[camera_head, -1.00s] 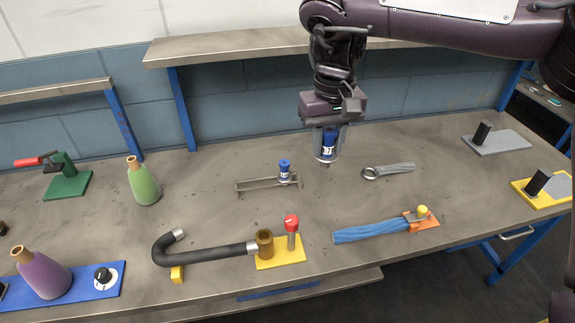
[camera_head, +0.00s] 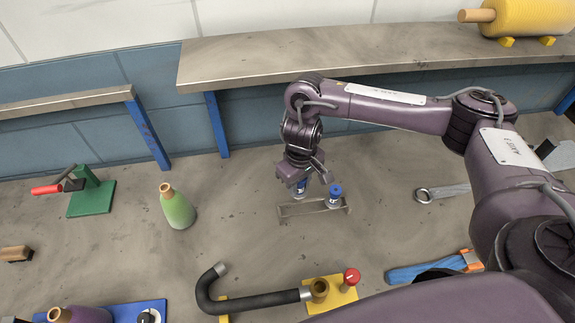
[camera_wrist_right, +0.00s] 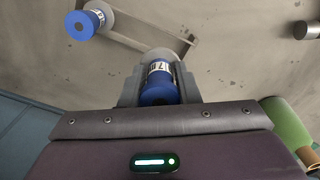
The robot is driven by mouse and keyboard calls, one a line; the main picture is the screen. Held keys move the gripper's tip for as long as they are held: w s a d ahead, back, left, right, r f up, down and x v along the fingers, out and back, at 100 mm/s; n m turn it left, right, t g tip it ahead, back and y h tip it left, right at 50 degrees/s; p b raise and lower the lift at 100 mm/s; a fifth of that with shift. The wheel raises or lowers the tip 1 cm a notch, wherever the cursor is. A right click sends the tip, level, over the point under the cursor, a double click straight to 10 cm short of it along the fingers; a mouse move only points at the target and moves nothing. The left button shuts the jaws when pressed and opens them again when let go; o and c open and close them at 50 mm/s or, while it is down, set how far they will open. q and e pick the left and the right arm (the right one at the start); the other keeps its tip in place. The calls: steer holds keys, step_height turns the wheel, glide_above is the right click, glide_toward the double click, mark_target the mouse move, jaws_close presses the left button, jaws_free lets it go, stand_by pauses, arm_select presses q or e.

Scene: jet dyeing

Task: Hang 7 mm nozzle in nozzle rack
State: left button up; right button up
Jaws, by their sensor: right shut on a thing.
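My right gripper (camera_head: 302,178) is shut on a blue nozzle (camera_head: 299,190) with a white band. In the right wrist view, the held nozzle (camera_wrist_right: 160,88) sits between the fingers, and its band reads 7. The nozzle rack (camera_head: 308,210) is a low grey metal rail on the bench. The held nozzle is at the rack's left part; I cannot tell whether it touches the rail. A second blue nozzle (camera_head: 335,197) stands at the rack's right end. The rack (camera_wrist_right: 150,38) and the second nozzle (camera_wrist_right: 82,25) also show in the right wrist view. My left gripper is out of view.
A green bottle (camera_head: 177,207) stands left of the rack. A black hose (camera_head: 250,301) and a red-knobbed yellow block (camera_head: 339,294) lie in front. A grey shelf (camera_head: 330,60) runs behind. The bench around the rack is clear.

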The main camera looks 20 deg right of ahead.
mark_target(300, 193)
steer(key=shift+s, duration=0.15)
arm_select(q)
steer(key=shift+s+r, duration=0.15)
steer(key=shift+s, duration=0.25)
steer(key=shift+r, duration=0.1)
arm_select(e)
steer(key=shift+r+p, duration=0.1)
steer(key=shift+p, duration=0.5)
steer(key=shift+f+b, duration=0.35)
steer(key=shift+f, duration=0.3)
steer(key=shift+f+b, duration=0.5)
steer(key=shift+f, duration=1.05)
steer(key=shift+r+p, duration=0.25)
steer(key=shift+p, duration=0.45)
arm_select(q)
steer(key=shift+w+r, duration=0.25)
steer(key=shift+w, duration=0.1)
